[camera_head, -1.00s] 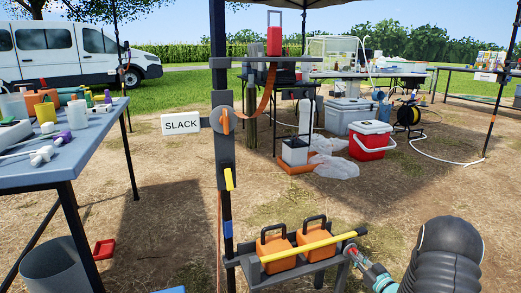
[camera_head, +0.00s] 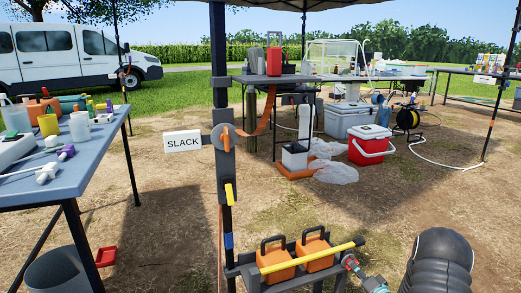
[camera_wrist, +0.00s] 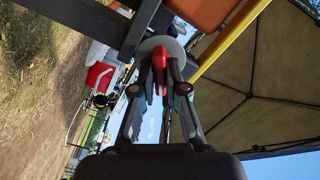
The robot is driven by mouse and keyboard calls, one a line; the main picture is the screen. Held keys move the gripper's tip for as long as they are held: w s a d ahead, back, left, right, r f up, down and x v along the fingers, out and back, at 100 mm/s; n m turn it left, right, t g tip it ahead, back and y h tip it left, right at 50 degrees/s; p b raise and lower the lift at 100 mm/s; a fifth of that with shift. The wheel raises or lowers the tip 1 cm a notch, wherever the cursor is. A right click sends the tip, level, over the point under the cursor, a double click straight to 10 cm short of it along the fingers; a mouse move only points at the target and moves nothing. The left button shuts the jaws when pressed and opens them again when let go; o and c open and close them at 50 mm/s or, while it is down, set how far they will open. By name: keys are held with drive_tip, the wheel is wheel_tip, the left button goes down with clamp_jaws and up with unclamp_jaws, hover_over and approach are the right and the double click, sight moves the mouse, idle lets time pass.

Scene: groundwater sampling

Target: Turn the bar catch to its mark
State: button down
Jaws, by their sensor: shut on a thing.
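A long yellow bar (camera_head: 315,256) lies across two orange cases (camera_head: 276,258) that stand side by side in a dark rack on the post. A red grip (camera_head: 349,261) shows near the bar's right end. My gripper (camera_head: 361,275) comes in from the lower right at this grip. In the wrist view, my gripper (camera_wrist: 160,88) is shut on the red grip (camera_wrist: 160,62), in front of a grey disc (camera_wrist: 161,44). The yellow bar (camera_wrist: 228,40) runs up to the right there. I cannot tell which marking is the bar's mark.
The dark post (camera_head: 217,90) carries a yellow tab (camera_head: 230,194), a blue band (camera_head: 228,241), an orange knob (camera_head: 225,138) and a SLACK sign (camera_head: 183,141). A blue-topped table (camera_head: 88,168) stands left. Open dirt lies beyond the rack.

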drive_tip(key=shift+m+p, duration=1.1)
drive_tip(key=shift+m, duration=2.2)
drive_tip(key=c, duration=1.1)
unclamp_jaws()
drive_tip(key=shift+a, duration=0.1)
drive_tip(key=v, duration=1.2)
